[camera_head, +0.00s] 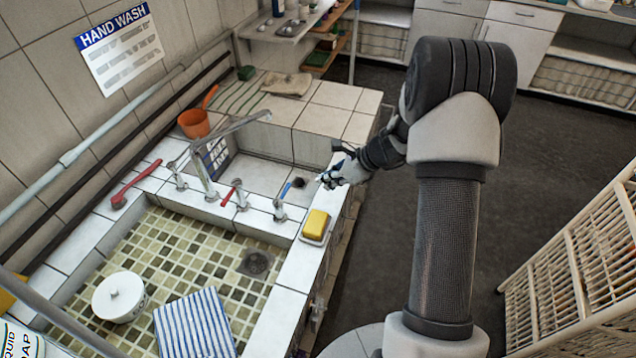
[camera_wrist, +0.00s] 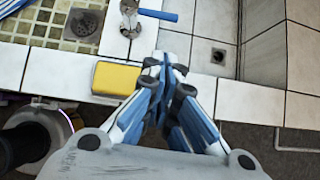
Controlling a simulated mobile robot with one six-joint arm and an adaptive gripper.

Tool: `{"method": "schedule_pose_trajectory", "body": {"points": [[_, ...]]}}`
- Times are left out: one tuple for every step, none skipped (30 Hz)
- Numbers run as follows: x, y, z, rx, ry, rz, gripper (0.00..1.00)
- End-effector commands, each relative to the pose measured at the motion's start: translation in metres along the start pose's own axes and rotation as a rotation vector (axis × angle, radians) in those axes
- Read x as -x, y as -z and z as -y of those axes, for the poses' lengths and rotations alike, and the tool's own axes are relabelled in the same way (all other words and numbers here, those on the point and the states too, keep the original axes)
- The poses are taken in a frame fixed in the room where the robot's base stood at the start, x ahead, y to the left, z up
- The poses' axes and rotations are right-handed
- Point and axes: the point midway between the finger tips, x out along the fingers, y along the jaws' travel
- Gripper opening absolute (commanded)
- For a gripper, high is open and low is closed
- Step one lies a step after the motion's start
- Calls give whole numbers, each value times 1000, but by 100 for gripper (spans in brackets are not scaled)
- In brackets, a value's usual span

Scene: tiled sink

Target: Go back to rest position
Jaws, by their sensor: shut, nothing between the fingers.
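My gripper (camera_head: 330,178) is at the end of my outstretched arm, over the right end of the tiled sink ledge. In the wrist view my gripper (camera_wrist: 166,72) has its fingertips together with nothing between them. It is above the white tiles, just right of a yellow sponge (camera_wrist: 117,78) and apart from it. The yellow sponge also shows in the head view (camera_head: 316,224), on a small white dish. A blue-handled tap (camera_head: 281,203) stands beside the gripper on the ledge; it also shows in the wrist view (camera_wrist: 133,14).
A red-handled tap (camera_head: 235,195) and tall faucet (camera_head: 206,180) rise from the ledge. A wicker rack (camera_head: 575,270) stands right.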

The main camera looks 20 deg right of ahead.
Motion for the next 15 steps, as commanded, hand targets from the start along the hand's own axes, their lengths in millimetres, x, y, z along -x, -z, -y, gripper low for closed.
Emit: {"method": "schedule_pose_trajectory", "body": {"points": [[4,-1,0,0,0,0,0],[6,0,0,0,0,0,0],[7,0,0,0,0,0,0],[7,0,0,0,0,0,0],[8,0,0,0,-1,0,0],[8,0,0,0,-1,0,0],[8,0,0,0,-1,0,0],[8,0,0,2,-1,0,0],[9,-2,-2,12,-2,-1,0],[11,-5,-3,27,-4,-3,0],[15,-10,-6,51,-6,-5,0],[20,-18,-11,94,-11,-8,0],[26,-25,-16,138,-16,-13,0],[33,-34,-23,192,-23,-18,0],[43,-47,-34,274,-34,-27,0]]}}
